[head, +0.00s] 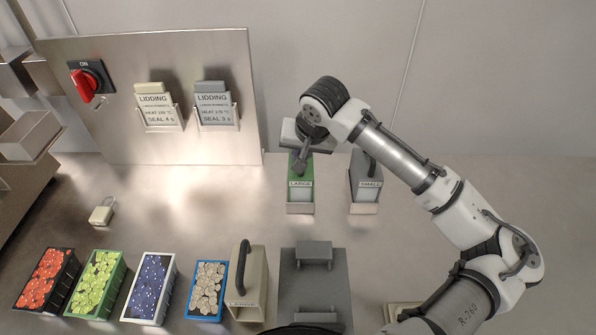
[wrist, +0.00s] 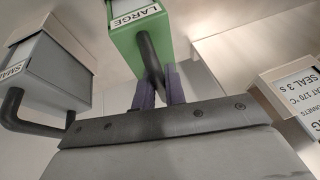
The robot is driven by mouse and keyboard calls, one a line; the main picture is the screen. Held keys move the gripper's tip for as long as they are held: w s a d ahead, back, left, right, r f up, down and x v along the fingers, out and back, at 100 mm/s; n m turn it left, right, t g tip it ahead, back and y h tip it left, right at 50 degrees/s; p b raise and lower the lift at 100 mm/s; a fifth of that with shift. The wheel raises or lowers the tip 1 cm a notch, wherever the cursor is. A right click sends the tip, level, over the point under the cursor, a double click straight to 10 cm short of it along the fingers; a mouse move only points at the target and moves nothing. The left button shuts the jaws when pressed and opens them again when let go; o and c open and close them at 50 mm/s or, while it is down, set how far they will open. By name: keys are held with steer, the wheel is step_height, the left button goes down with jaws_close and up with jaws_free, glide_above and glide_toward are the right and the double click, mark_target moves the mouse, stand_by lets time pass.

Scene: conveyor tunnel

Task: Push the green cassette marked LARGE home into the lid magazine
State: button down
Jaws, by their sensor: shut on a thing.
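The green cassette (head: 294,181) marked LARGE stands upright near the wall in the head view, with a pale holder (head: 300,209) showing at its foot. In the wrist view the cassette (wrist: 148,42) is ahead of my gripper (wrist: 160,80), and its dark bar handle (wrist: 149,55) runs between the two purple fingers. My gripper (head: 301,160) is shut on this handle; in the head view my wrist hides the cassette's upper end. I cannot tell which part is the lid magazine, or how deep the cassette sits.
A grey SMALL cassette (head: 366,178) with a dark handle stands close on the right. Lidding cards (head: 158,107) hang on the steel panel at left. Several bins of coloured pieces (head: 155,286), a cream handled block (head: 246,285) and a grey fixture (head: 314,280) line the front.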

steer(key=shift+r, duration=0.15)
steer(key=shift+r+p, duration=1.4)
steer(key=shift+r, duration=0.05)
step_height(320, 180, up, 4)
steer(key=p, duration=0.3)
steer(key=shift+f, duration=0.25)
stand_by(0.6)
